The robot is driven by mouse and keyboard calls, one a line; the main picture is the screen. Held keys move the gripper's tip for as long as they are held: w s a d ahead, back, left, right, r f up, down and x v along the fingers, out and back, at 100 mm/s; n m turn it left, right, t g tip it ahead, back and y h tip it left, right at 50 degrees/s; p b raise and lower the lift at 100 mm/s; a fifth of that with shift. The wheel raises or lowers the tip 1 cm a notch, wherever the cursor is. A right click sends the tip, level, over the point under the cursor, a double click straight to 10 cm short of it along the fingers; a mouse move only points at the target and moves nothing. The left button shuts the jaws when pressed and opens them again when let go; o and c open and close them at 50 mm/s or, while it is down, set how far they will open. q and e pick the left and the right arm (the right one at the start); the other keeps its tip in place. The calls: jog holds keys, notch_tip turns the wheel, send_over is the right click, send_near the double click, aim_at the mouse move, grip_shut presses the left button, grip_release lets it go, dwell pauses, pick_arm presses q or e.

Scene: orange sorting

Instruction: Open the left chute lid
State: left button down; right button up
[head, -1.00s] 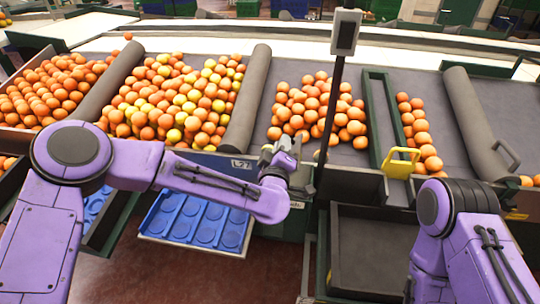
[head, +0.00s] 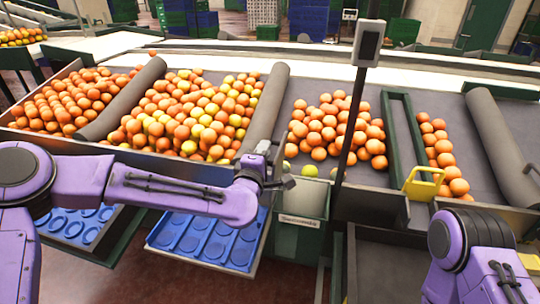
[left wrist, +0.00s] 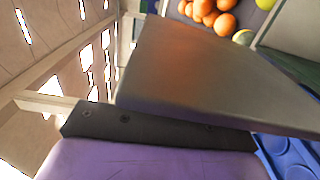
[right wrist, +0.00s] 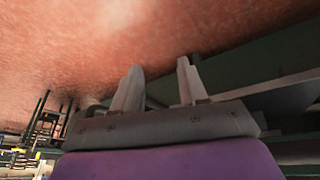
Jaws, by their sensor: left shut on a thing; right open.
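My left gripper (head: 277,172) is shut at the top left of the left chute, a green-grey box (head: 300,236) with a label on its front. In the left wrist view a broad grey plate, which looks like the left chute lid (left wrist: 215,80), stands tilted close in front of the camera and hides the fingers. In the head view the arm and gripper cover most of the lid, so its exact angle is unclear. A pale grey surface shows at the chute's top. My right gripper (right wrist: 158,88) is open and empty, with its two fingers apart.
Oranges (head: 340,128) lie on the belt behind the chute, with a few green-yellow ones near it. A dark post with a screen (head: 368,45) rises just right of the chute. A yellow handle (head: 423,183) stands further right. Blue trays (head: 205,240) sit lower left.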

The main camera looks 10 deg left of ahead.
pick_arm(q)
jog(key=shift+w+a+r, duration=0.1)
jog(key=shift+a+r, duration=0.1)
jog(key=shift+a, duration=0.1)
jog(key=c, duration=1.1)
grip_release()
jog(key=shift+f, duration=0.1)
jog(key=shift+s+f, duration=0.15)
jog(key=shift+s, duration=0.35)
jog(key=s, duration=0.3)
jog(key=s+a+b, duration=0.1)
jog(key=s, duration=0.2)
jog(key=s+b, duration=0.1)
jog(key=s, duration=0.2)
jog(key=shift+s+a, duration=0.15)
jog(key=shift+s, duration=0.15)
